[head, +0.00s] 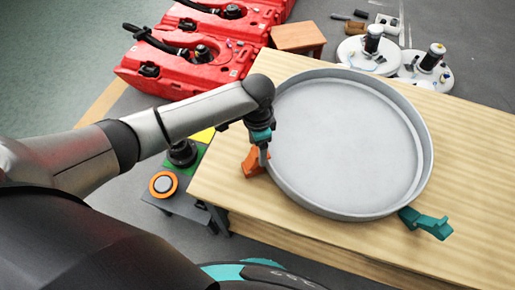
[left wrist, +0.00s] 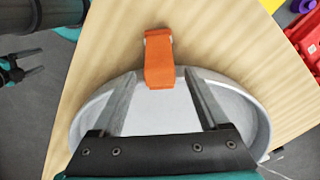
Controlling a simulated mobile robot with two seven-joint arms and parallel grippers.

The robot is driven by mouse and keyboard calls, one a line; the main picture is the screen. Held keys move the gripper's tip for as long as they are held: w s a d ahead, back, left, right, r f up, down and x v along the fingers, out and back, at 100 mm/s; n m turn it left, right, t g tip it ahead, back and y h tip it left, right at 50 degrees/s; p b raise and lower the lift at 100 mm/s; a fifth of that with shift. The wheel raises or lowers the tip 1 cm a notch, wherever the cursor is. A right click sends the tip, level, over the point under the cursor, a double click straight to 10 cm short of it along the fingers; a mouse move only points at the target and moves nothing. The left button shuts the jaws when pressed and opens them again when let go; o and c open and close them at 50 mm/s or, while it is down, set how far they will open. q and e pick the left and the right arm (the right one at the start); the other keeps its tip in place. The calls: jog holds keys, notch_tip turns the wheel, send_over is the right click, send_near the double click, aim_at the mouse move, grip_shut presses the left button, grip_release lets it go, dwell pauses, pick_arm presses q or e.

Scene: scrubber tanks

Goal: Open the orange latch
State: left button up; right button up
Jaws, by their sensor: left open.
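The orange latch (head: 254,162) sits on the wooden table at the left edge of a round grey pan. In the left wrist view the orange latch (left wrist: 158,60) reaches over the pan's rim. My left gripper (head: 262,155) is at the latch, pointing down, and partly hides it. In the left wrist view its two fingers (left wrist: 160,74) are apart, one on each side of the latch's inner end; I cannot tell whether they touch it. What looks like my right gripper (left wrist: 32,62) shows at the far left of that view, fingers apart, away from the latch.
The round pan (head: 427,150) fills much of the table (head: 470,190). A teal latch (head: 427,222) is at its lower right. A stand with a round orange-ringed button (head: 164,185) is left of the table. Red tanks (head: 190,60) and white round parts (head: 368,55) lie behind.

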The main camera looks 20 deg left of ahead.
pick_arm(q)
jog(key=shift+f, duration=0.3)
grip_shut()
dwell(0.6)
dwell(0.7)
